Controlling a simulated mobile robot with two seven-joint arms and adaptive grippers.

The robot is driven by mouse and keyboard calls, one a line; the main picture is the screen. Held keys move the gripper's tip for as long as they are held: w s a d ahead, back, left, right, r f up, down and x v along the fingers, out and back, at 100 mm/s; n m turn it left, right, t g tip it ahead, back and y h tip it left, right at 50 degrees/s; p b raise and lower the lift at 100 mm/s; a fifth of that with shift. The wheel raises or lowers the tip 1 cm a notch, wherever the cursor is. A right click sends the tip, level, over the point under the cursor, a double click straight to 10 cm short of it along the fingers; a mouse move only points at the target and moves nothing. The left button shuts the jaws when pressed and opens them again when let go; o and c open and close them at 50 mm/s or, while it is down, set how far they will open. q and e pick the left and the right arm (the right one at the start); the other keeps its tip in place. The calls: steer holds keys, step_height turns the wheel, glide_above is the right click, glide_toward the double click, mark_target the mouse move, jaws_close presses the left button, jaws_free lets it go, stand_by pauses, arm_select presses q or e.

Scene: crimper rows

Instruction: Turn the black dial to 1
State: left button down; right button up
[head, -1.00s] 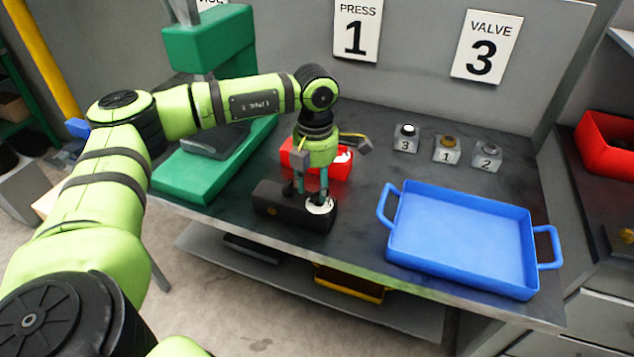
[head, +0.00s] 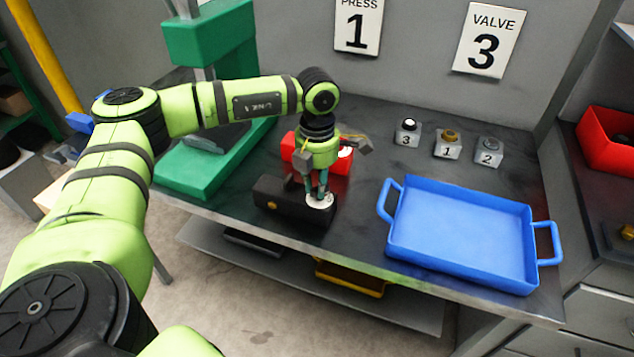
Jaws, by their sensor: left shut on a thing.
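A long black box (head: 270,192) lies near the front edge of the grey table, with a white dial face (head: 320,203) on its right end. My left gripper (head: 318,194) comes down from above onto this face. Its fingers are shut on the dial's knob, which is mostly hidden between them. The markings on the face are too small to read, so I cannot tell the setting. My right gripper is not in view.
A red box (head: 333,182) stands just behind the black box. A blue tray (head: 462,190) is to the right. Several small numbered knob blocks (head: 448,147) stand behind the tray. A green press (head: 195,180) is at left; PRESS 1 (head: 358,25) and VALVE 3 (head: 487,40) signs hang behind.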

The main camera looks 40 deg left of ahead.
arm_select(q)
steer(key=shift+f+n+b, duration=0.1)
steer(key=shift+n+b, duration=0.4)
steer(key=shift+n, duration=0.4)
steer(key=n+b, duration=0.1)
steer(key=n, duration=0.1)
steer(key=shift+n, duration=0.3)
steer(key=n+b, duration=0.1)
steer(key=n, duration=0.2)
steer(key=shift+s+d+n+b, duration=0.1)
steer(key=shift+d+n+b, duration=0.05)
steer(key=shift+n+b, duration=0.15)
steer(key=n+b, duration=0.1)
steer(key=n, duration=0.2)
steer(key=shift+d+n, duration=0.1)
steer(key=shift+n, duration=0.2)
steer(key=n, duration=0.5)
steer(key=shift+d+b, duration=0.1)
steer(key=shift+b, duration=0.2)
steer(key=n, duration=0.4)
steer(key=shift+d, duration=0.1)
steer(key=shift+n, duration=1.5)
steer(key=shift+r, duration=0.2)
